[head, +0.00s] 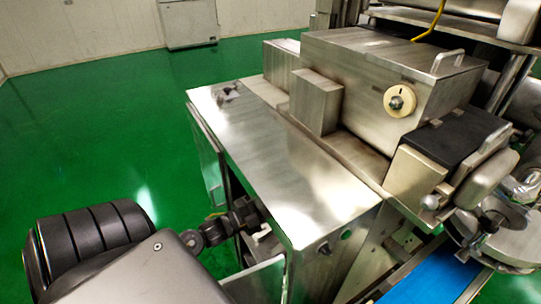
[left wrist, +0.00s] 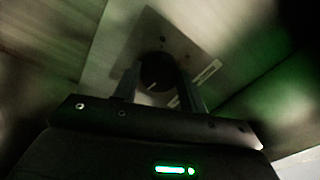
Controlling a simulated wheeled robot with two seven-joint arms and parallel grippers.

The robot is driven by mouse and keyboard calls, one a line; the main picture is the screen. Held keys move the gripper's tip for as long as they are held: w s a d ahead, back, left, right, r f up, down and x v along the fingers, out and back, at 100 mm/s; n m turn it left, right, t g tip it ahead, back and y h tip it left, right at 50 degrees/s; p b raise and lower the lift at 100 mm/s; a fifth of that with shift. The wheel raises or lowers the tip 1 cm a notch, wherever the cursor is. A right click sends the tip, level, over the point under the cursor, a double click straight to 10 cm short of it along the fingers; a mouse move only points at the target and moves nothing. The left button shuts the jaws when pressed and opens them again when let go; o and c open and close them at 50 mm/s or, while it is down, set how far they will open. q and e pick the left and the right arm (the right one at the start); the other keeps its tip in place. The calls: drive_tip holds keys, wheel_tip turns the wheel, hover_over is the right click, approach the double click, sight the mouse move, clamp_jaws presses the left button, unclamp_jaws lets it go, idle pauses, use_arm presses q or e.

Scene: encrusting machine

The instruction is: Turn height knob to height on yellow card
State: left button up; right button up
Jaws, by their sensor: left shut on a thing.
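In the left wrist view, a round black knob (left wrist: 158,72) with a short white pointer mark sits on a grey metal plate of the machine. The mark points toward the lower left of the picture. The two fingers of my left gripper (left wrist: 159,82) stand on either side of the knob and are shut on it. Small pale labels lie to the right of the knob, too dark and blurred to read. The knob cannot be made out in the head view. I see no yellow card in either view. My right gripper is not in view.
In the head view, the steel encrusting machine (head: 270,165) fills the middle and right, with a pale round dial (head: 398,102) on its upper box. A blue belt (head: 432,282) runs at the lower right. Open green floor (head: 95,130) lies to the left.

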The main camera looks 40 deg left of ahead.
use_arm(q)
drive_tip(key=shift+r+m, duration=0.1)
drive_tip(key=shift+m, duration=1.7)
drive_tip(key=shift+a+m, duration=0.1)
drive_tip(key=shift+m, duration=0.2)
drive_tip(key=o, duration=1)
drive_tip(key=shift+b+v, duration=1.45)
drive_tip(key=shift+v, duration=3.9)
